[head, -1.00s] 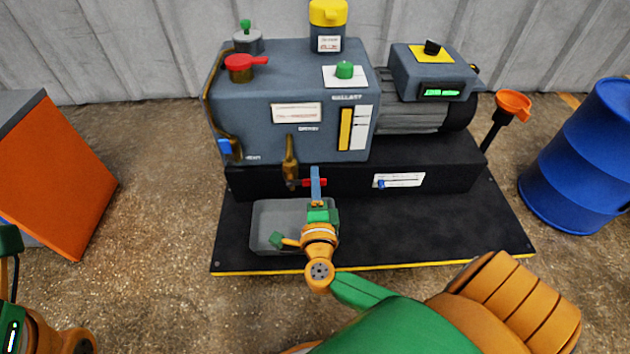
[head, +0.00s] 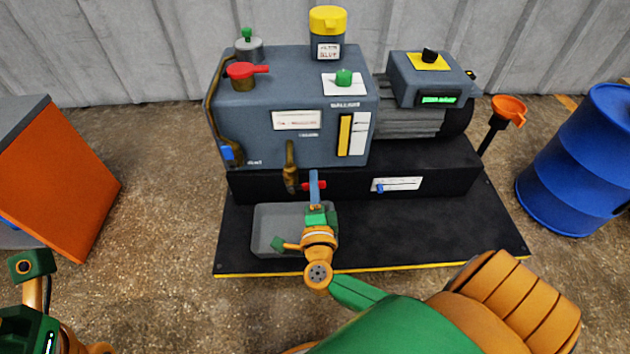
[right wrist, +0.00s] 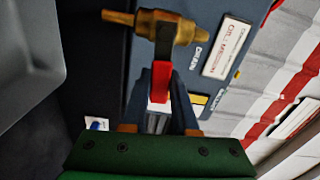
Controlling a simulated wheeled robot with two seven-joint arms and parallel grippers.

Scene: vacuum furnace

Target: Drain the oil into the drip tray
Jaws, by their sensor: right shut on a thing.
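The brass drain valve (head: 291,168) sticks out from the front of the grey pump, its spout pointing down. Its red lever (head: 319,185) points to the right. My right gripper (head: 315,182) is shut on this lever. In the right wrist view the red lever (right wrist: 160,80) stands between the fingers (right wrist: 163,110), below the brass valve body (right wrist: 160,27). The grey drip tray (head: 263,228) lies on the black base below the spout; my right wrist covers its right part. No oil stream shows. Only part of my left arm shows at lower left; its fingers are out of sight.
The pump (head: 285,95) carries a red-handled valve (head: 245,70), a yellow cap (head: 327,18) and a yellow sight glass (head: 344,134). An orange funnel (head: 509,109) and a blue drum (head: 580,160) stand at right, an orange cabinet (head: 62,185) at left. The base's right part is clear.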

